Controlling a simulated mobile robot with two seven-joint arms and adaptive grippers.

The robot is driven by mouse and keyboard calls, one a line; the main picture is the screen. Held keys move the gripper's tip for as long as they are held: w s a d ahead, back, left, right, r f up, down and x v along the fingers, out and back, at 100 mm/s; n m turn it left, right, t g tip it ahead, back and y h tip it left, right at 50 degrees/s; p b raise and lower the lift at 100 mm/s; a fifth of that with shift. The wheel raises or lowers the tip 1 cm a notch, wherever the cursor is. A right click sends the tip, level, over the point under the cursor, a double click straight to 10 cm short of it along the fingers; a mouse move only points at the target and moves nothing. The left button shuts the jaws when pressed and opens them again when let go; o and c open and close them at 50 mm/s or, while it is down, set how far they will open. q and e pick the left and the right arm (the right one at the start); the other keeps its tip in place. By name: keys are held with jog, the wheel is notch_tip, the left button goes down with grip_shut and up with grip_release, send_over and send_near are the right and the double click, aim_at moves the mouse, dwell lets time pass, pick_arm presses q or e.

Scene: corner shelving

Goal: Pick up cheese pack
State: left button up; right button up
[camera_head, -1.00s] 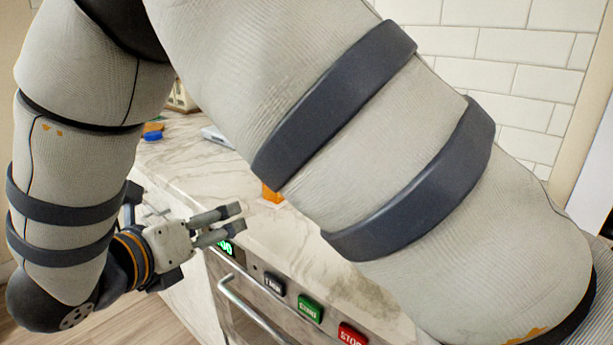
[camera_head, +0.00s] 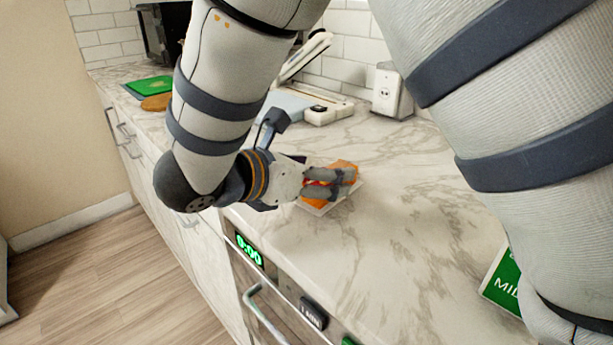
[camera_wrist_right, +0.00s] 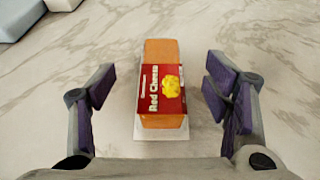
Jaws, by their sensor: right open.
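The cheese pack (camera_wrist_right: 161,85) is an orange block with a red "Red Cheese" label. It lies on a thin white sheet or base (camera_wrist_right: 160,135) on the marble counter. In the head view the cheese pack (camera_head: 342,166) is partly hidden by my right gripper (camera_head: 352,183), whose arm loops over from the right side. In the right wrist view my right gripper (camera_wrist_right: 160,88) is open, with one finger on each side of the pack and a visible gap on both sides. My left gripper is not in view.
The marble counter (camera_head: 420,240) is clear right of the pack. A green board (camera_head: 150,87) and a brown round item (camera_head: 157,102) lie far left. A white device (camera_head: 328,112) stands behind. An oven display (camera_head: 248,250) is in front. A green-labelled carton (camera_head: 503,282) is at right.

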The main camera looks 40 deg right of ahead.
jog(key=x, duration=0.4)
jog(key=shift+s+a+f, duration=0.15)
jog(key=shift+f, duration=0.1)
jog(key=c, duration=1.6)
jog(key=shift+r, duration=0.1)
